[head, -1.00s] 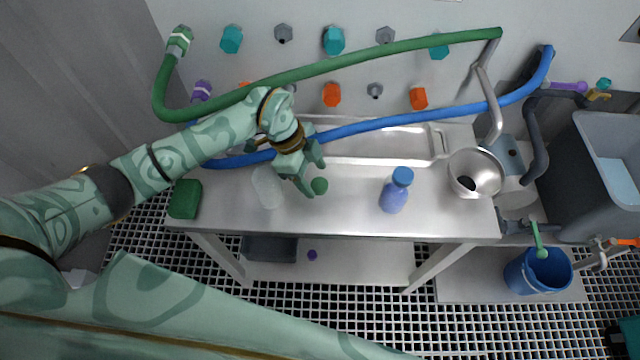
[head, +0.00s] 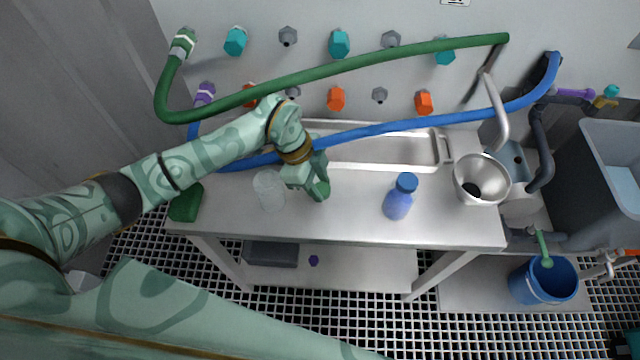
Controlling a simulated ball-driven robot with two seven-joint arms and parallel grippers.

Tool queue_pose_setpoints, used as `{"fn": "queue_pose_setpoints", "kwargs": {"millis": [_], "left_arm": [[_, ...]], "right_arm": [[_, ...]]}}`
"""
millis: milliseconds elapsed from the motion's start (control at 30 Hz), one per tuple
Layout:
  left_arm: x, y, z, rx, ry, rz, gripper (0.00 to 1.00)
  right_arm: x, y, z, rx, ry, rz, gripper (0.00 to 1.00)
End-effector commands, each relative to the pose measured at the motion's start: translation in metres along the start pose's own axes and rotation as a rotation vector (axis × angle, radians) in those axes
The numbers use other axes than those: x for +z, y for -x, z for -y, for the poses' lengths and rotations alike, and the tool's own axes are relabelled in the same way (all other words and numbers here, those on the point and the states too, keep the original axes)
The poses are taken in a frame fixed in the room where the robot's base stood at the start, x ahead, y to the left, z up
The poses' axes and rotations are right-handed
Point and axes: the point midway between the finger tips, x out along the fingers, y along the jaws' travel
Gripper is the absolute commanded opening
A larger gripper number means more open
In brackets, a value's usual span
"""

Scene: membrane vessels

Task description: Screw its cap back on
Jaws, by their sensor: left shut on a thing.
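A clear, open-topped jar (head: 268,192) stands upright on the steel bench, left of my left gripper. My left gripper (head: 318,192) points down at the bench and is shut on the green cap (head: 321,188), which is mostly hidden between the fingers. The gripper is beside the jar, apart from its mouth. A blue bottle (head: 397,205) with its own blue cap (head: 407,183) stands upright to the right. My right gripper is not in view.
A green block (head: 186,203) lies at the bench's left end. A steel funnel (head: 482,180) is at the right end. A blue hose (head: 400,124) and a green hose (head: 350,57) cross behind. The bench (head: 350,215) is clear between gripper and blue bottle.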

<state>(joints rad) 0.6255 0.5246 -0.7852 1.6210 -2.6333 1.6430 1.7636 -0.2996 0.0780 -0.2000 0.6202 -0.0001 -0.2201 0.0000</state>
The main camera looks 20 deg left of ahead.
Motion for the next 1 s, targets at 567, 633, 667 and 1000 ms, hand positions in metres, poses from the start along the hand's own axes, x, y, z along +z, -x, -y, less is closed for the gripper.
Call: {"fn": "queue_pose_setpoints", "kwargs": {"millis": [567,633,667,1000], "left_arm": [[-0.042,0.090,-0.052,-0.004,-0.007,0.000,0.13],[-0.046,0.094,-0.072,0.001,-0.005,0.000,0.13],[-0.048,0.097,-0.080,0.001,-0.005,-0.001,0.13],[-0.061,0.113,-0.133,0.001,-0.001,0.000,0.13]], "right_arm": [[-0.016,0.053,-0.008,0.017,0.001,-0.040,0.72],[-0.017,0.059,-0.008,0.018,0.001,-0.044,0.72],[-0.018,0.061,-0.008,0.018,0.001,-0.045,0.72],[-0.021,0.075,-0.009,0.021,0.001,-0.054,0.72]]}}
